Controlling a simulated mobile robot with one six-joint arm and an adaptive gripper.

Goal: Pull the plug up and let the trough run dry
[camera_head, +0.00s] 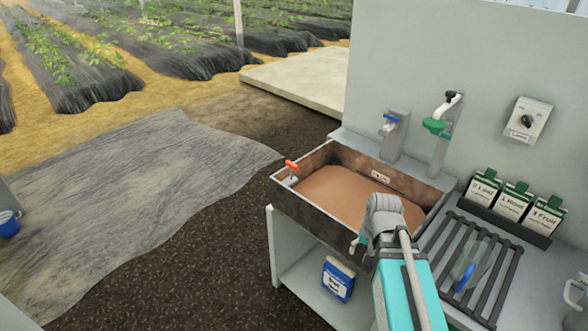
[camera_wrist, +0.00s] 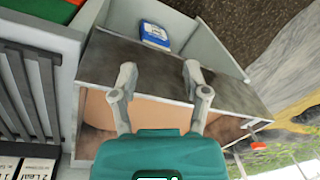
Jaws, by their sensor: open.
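The trough (camera_head: 315,213) is a grey-brown walled basin holding brown liquid, set in the bench. A red T-shaped handle on a pale stem (camera_head: 291,165) stands at its left corner; it looks like the plug's handle, and its lower end is hidden. The red handle also shows in the wrist view (camera_wrist: 259,146), low and right. My gripper (camera_wrist: 160,72) is open and empty, with its two grey fingers apart over the trough's front wall. It is well away from the red handle. In the head view my arm covers the trough's near right part.
A blue-lever tap (camera_head: 390,123) and a green-collared spout (camera_head: 437,125) stand behind the trough.

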